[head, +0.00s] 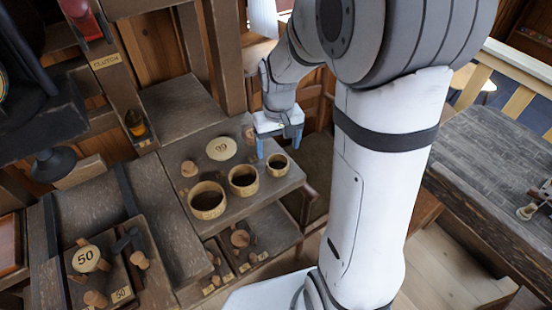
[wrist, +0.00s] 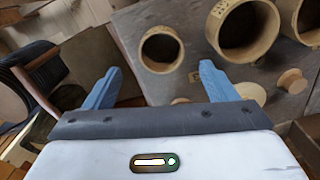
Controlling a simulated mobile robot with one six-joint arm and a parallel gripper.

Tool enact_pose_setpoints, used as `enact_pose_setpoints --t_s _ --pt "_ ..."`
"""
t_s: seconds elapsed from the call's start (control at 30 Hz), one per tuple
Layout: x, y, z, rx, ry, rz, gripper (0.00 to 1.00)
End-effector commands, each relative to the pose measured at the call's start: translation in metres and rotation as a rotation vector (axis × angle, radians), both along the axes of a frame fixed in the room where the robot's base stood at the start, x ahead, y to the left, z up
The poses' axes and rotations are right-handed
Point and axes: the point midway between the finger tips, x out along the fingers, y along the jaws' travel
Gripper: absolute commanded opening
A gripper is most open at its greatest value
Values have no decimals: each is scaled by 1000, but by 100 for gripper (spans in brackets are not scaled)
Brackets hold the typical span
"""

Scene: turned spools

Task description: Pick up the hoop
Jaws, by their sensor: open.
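Three hollow wooden hoops stand in a row on a grey-brown shelf top (head: 225,172). The smallest hoop (head: 277,173) is at the right end, a middle-sized one (head: 243,191) beside it, and the largest (head: 207,213) at the left. I cannot tell which one the task names. My gripper (head: 279,143) is open and empty, its blue fingers pointing down just behind and above the smallest hoop. In the wrist view the smallest hoop (wrist: 144,52) lies ahead of and between my fingertips (wrist: 161,68), apart from them, and a larger hoop (wrist: 214,30) is to its right.
A pale round disc (head: 221,148) and small wooden spools (head: 189,168) share the shelf top. More spools (head: 240,238) sit on a lower shelf. A post (head: 228,60) rises behind. A chair (wrist: 40,60) is left in the wrist view. A wide workbench (head: 490,160) stands right.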

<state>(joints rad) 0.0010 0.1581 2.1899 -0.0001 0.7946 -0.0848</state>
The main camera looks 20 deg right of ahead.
Motion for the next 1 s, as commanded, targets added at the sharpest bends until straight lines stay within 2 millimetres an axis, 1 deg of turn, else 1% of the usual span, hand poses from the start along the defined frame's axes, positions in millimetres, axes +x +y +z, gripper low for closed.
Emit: enact_pose_setpoints --t_s 0.17,0.3,0.4,0.5,0.73,1.0 --pt "-3 1 -20 0 5 0 79" --pt "-7 2 -41 0 5 0 79" --pt "-5 2 -54 0 3 -1 79" --pt "-5 1 -61 0 0 -1 79" --pt "-5 1 -62 0 -1 -2 79" --pt "-5 1 -62 0 -1 -2 57"
